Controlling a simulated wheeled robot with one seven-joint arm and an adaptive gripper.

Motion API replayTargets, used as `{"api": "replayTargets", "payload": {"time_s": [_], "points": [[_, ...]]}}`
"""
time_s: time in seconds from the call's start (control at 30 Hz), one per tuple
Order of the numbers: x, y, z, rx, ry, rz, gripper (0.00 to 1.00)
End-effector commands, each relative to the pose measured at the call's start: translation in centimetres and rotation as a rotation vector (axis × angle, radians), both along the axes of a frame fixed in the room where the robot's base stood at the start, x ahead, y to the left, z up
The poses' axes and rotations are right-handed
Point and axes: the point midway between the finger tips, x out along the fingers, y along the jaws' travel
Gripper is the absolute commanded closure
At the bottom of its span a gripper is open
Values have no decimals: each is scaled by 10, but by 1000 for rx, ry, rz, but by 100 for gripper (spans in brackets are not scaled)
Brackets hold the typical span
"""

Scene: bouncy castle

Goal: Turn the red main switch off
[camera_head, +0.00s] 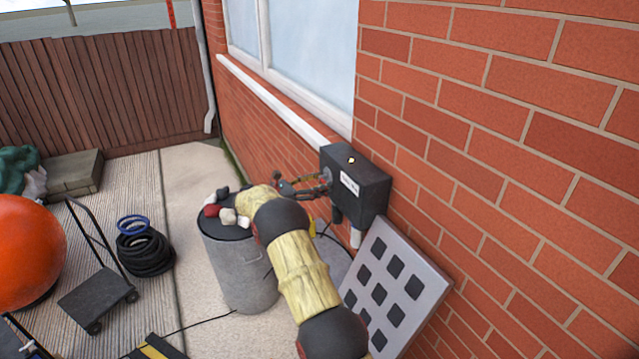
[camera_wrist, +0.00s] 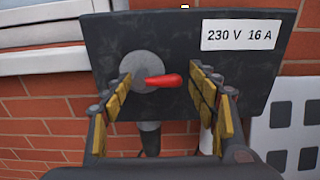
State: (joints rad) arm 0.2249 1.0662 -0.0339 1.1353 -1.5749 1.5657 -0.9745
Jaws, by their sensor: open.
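The red main switch (camera_wrist: 164,80) is a red handle on a round grey disc (camera_wrist: 142,72), on the front of a dark switch box (camera_wrist: 105,40). The handle points to the right and lies nearly level in the wrist view. A white label on the box reads "230 V 16 A". The box (camera_head: 365,182) is fixed to the brick wall in the head view, where the handle is hidden. My gripper (camera_wrist: 160,92) is open, its yellow-padded fingers on either side of the handle. I cannot tell whether they touch it. The gripper (camera_head: 326,184) also shows at the box front.
A metal bin (camera_head: 240,265) with red and white items on its lid stands below my arm. A pale panel with dark squares (camera_head: 425,275) leans on the wall under the box. A hand cart (camera_head: 98,295) and black coil (camera_head: 145,255) are at left. Cables hang below the box.

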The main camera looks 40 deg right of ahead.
Motion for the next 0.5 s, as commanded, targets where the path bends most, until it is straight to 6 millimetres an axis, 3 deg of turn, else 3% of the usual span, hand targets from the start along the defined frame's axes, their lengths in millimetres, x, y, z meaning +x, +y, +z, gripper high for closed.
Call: {"api": "replayTargets", "payload": {"time_s": [0.17, 0.5], "points": [[0, 0, 0, 0, 0, 0, 41], [0, 0, 0, 0, 0, -1, 60]]}}
